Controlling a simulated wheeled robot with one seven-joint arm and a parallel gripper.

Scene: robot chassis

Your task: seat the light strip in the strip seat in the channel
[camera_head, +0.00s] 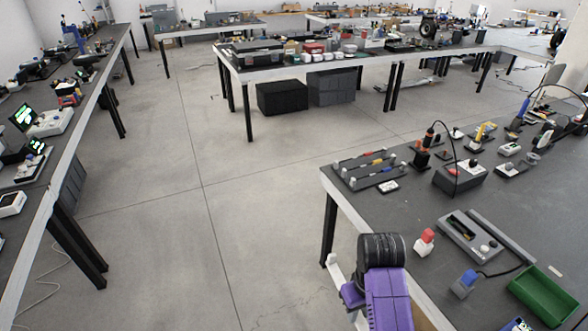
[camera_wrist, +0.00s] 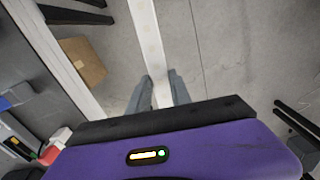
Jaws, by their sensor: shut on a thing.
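The light strip is a long pale bar (camera_wrist: 148,38) in the wrist view, running from the top edge down between my fingers. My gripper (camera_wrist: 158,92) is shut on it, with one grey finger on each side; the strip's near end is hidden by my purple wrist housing. In the head view a short pale piece (camera_head: 336,268), likely the strip, shows left of my arm, beyond the near table's edge and over the floor. My fingers are hidden there. I cannot clearly tell the channel or its strip seat; a grey unit with a dark slot (camera_head: 466,236) lies on the near table.
The near table (camera_head: 410,205) holds a red-topped button (camera_head: 425,241), a blue connector (camera_head: 464,283) with a cable, a green tray (camera_head: 543,296) and a rack of rods (camera_head: 368,168). A cardboard box (camera_wrist: 82,62) sits low by the table's edge. The floor to the left is open.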

